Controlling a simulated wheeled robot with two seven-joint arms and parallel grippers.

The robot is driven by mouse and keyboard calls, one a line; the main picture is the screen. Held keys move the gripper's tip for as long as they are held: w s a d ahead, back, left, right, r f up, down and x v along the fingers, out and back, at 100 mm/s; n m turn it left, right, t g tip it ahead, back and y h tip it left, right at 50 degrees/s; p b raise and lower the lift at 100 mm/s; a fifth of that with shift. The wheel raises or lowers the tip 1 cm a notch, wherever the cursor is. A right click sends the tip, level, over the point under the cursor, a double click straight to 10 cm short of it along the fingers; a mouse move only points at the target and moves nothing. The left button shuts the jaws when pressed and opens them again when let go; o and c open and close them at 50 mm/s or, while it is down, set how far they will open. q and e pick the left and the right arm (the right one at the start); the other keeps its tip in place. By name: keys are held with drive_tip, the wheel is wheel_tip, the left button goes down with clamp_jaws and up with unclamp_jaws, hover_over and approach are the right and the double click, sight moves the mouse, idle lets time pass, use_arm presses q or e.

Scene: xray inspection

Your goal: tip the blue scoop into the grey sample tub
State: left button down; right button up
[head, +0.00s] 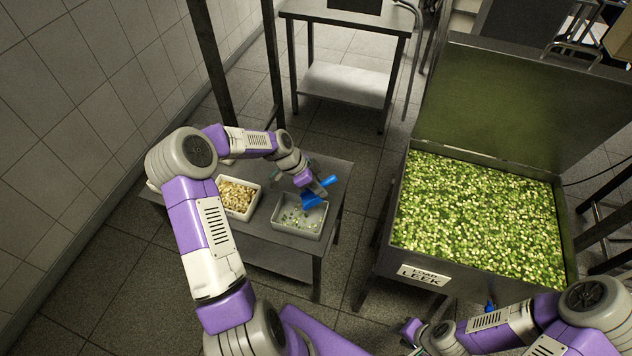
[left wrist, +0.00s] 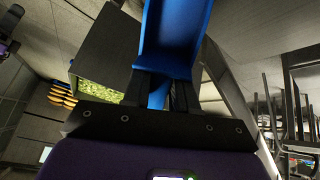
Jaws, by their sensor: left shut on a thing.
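The blue scoop (head: 311,199) is in my left gripper (head: 318,187), tilted over the grey sample tub (head: 299,232) in the head view. The left wrist view shows the scoop (left wrist: 176,45) between the shut dark fingers (left wrist: 160,88), with no pieces visible on the blue surface facing the camera. The grey tub stands on a small metal table and holds scattered green and pale pieces. The scoop hides part of its back right side. My right gripper (head: 412,331) is low, in front of the large bin, its fingers too small to judge.
A second light tub (head: 256,200) with pale pieces stands left of the grey tub on the metal table (head: 338,172). A large open bin (head: 385,262) full of chopped leek, labelled "LOAD LEEK", stands to the right. Another metal table (head: 345,18) is behind.

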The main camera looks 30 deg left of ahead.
sight(328, 182)
use_arm(q)
drive_tip(key=shift+s+a+f, duration=0.15)
drive_tip(key=shift+a+f, duration=0.1)
drive_tip(key=shift+a, duration=0.05)
drive_tip(key=g+y+p, duration=0.1)
drive_tip(key=w+d+r+g+y+p, duration=0.1)
drive_tip(key=p, duration=0.1)
drive_tip(key=shift+w+d+r, duration=0.1)
drive_tip(key=shift+d+r, duration=0.1)
drive_tip(key=shift+r, duration=0.05)
drive_tip(key=g+y, duration=0.1)
drive_tip(key=w+d+g+y+p, duration=0.1)
drive_tip(key=shift+r+y, duration=0.1)
drive_tip(key=shift+y, duration=0.2)
drive_tip(key=shift+d, duration=0.15)
